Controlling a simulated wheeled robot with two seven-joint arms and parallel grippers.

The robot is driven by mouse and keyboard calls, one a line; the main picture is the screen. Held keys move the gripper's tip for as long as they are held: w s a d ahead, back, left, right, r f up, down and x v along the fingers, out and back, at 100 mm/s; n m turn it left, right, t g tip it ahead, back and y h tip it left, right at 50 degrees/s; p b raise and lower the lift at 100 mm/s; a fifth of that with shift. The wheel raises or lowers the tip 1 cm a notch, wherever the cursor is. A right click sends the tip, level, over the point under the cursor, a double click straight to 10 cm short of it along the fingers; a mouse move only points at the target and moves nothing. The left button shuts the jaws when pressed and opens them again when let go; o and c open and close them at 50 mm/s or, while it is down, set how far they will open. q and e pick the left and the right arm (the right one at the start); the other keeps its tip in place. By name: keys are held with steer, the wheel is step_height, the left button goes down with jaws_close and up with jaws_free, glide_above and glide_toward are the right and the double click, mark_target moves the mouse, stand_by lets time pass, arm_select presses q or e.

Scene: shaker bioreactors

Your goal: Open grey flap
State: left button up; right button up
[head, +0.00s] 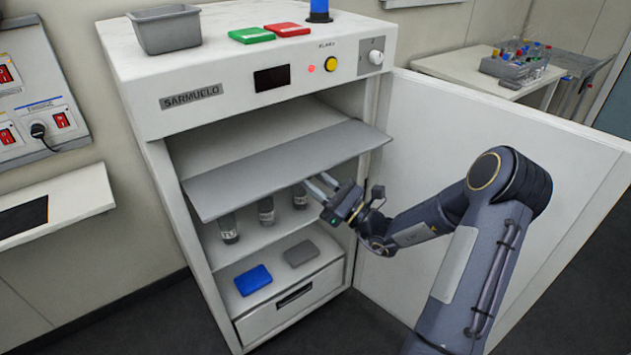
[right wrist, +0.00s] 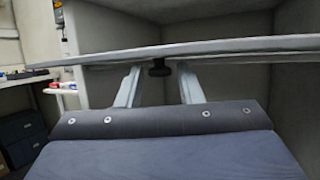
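The grey flap (head: 290,165) is a wide flat panel inside the white SARMUELO cabinet (head: 225,110). It is swung up and sticks out of the cabinet front, close to level with a slight tilt. In the right wrist view the flap (right wrist: 220,47) crosses the picture edge-on, with a small dark catch at its middle. My right gripper (head: 318,186) is under the flap's front edge near its right side. Its two fingers (right wrist: 158,90) are spread apart with nothing between them; whether they touch the flap is unclear. My left gripper is not in view.
The cabinet's white door (head: 490,190) stands wide open at the right, behind my right arm. Bottles (head: 266,210) stand on a shelf below the flap. A blue box (head: 253,280) and a grey box (head: 300,253) lie lower, above a drawer (head: 295,295).

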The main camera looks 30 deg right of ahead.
mark_target(316, 170)
jaws_close()
step_height(316, 170, up, 3)
steer(key=p, duration=0.3)
steer(key=shift+r, duration=0.15)
steer(key=shift+o, duration=1.6)
jaws_free()
steer(key=shift+s+f, duration=0.1)
steer(key=shift+f, duration=0.1)
steer(key=b+v, duration=0.1)
steer(key=v, duration=0.7)
